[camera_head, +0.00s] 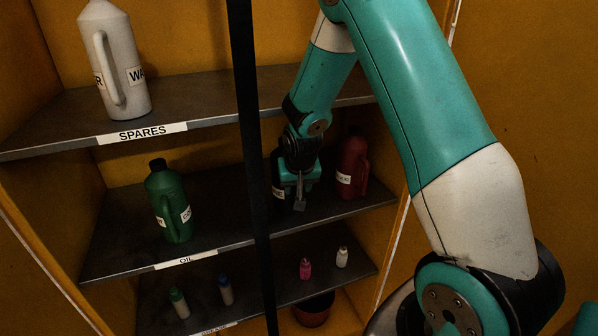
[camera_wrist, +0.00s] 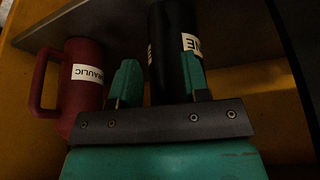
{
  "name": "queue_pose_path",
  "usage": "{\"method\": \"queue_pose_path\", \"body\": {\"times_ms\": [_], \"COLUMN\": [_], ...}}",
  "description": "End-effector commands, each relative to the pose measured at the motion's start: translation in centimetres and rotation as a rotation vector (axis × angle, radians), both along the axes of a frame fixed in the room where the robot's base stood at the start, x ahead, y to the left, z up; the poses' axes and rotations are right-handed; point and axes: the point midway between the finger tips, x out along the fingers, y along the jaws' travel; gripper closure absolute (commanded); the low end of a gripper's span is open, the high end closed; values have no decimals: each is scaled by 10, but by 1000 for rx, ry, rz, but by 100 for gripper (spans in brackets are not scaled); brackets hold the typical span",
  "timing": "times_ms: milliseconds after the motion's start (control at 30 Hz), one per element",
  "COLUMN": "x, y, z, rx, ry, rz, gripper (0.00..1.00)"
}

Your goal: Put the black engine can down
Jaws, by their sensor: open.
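The black engine can (camera_wrist: 167,55) stands between the two fingers of my gripper (camera_wrist: 160,82) in the wrist view; part of its white label shows, ending in "NE". The jaws are open, with a finger on each side of the can; I cannot tell whether either touches it. In the head view my gripper (camera_head: 300,192) is at the right part of the middle shelf (camera_head: 225,232), labelled OIL. There the black can (camera_head: 279,180) is mostly hidden behind my gripper and a dark upright post. Its base is hidden.
A red hydraulic can (camera_head: 352,165) stands close right of my gripper; it is at left in the wrist view (camera_wrist: 75,85). A green can (camera_head: 168,203) stands left on the same shelf. The dark post (camera_head: 249,120) crosses the shelf fronts. Small bottles stand on the shelf below.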

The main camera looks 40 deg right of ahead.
Motion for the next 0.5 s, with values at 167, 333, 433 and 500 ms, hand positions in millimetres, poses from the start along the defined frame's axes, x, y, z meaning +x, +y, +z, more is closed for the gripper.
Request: {"method": "queue_pose_path", "body": {"times_ms": [167, 333, 433, 500], "x": [-12, -24, -29, -32], "y": [6, 12, 15, 16], "z": [33, 65, 79, 86], "rx": [-1, -1, -1, -1], "ry": [-6, -5, -4, -3], "rz": [1, 1, 0, 0], "gripper": [58, 58, 58, 58]}}
